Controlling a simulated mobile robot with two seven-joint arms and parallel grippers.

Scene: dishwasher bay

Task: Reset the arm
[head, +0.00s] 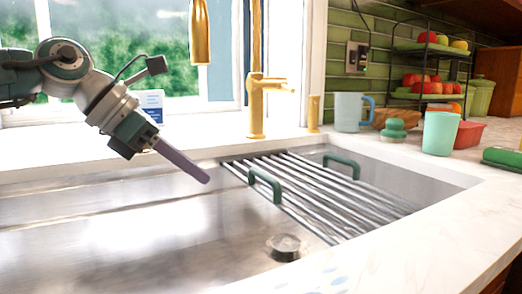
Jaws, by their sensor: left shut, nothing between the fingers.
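My left arm comes in from the left over the sink in the head view. My left gripper (183,162) is shut, with its long fingers together and nothing between them. It points down and to the right, above the left part of the steel sink (130,240). Its tip is apart from the metal rack and left of it. My right gripper is not in view.
A metal rack (310,185) with green handles lies across the sink. A gold faucet (257,110) rises behind it. A mug (348,112), a mint cup (440,133) and a red container (468,134) stand on the right counter. The sink's left part is clear.

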